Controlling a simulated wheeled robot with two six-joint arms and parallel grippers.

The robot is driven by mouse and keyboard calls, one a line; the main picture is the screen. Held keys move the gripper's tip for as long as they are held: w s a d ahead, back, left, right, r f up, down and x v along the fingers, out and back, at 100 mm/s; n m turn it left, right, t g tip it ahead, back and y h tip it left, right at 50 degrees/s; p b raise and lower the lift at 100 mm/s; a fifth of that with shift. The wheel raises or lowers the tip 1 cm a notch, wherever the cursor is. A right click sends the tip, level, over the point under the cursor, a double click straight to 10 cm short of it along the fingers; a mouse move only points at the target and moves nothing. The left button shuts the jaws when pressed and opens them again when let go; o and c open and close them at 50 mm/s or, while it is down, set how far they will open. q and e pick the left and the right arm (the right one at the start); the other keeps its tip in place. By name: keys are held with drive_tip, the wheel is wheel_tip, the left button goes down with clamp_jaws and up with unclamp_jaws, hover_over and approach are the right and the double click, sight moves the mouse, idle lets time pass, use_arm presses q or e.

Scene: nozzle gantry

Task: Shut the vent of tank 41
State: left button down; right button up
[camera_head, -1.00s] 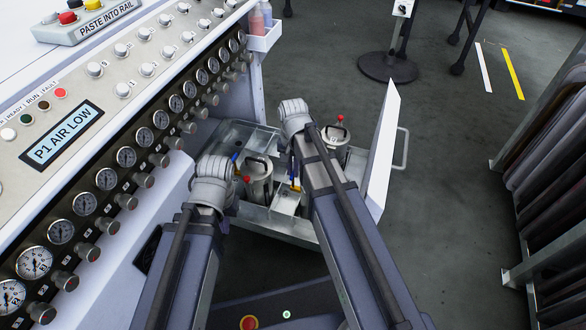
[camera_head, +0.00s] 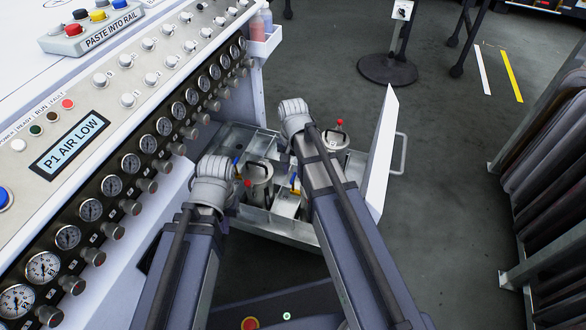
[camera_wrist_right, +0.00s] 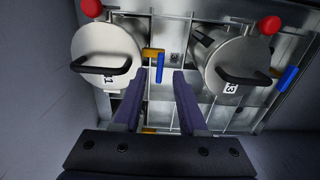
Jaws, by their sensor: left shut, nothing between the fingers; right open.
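Two metal tanks stand in an open drawer (camera_head: 280,227): a nearer left one (camera_head: 262,190) and a farther right one (camera_head: 333,138). Both show in the right wrist view, one at left (camera_wrist_right: 105,50) and one at right (camera_wrist_right: 238,68), each with a black handle, a red knob and a label too small to read surely. A blue lever (camera_wrist_right: 160,69) on a brass fitting lies between them; another blue lever (camera_wrist_right: 288,77) is at right. My left gripper (camera_head: 236,180) is beside the left tank, fingers hidden.
A gauge panel (camera_head: 130,165) with a display reading P1 AIR LOW fills the left. The drawer's white front (camera_head: 383,150) stands right of the tanks. A round-based stand (camera_head: 388,70) is behind; a rack (camera_head: 540,170) is at right. Floor between is clear.

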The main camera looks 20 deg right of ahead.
sight(293, 176)
wheel_tip(293, 176, up, 6)
drive_tip(key=p, duration=0.5)
drive_tip(key=shift+f, duration=0.15)
drive_tip(key=s+a+r+n+h+p, duration=0.1)
drive_tip(key=s+a+r+n+p, duration=0.1)
drive_tip(key=s+a+n, duration=0.4)
drive_tip(key=s+a+r+n+p, duration=0.25)
drive_tip(key=s+a+n, duration=0.2)
drive_tip(key=s, duration=0.45)
wheel_tip(293, 176, up, 38)
drive_tip(key=p, duration=3.7)
drive_tip(key=shift+w+f, duration=0.15)
drive_tip(key=shift+w, duration=0.15)
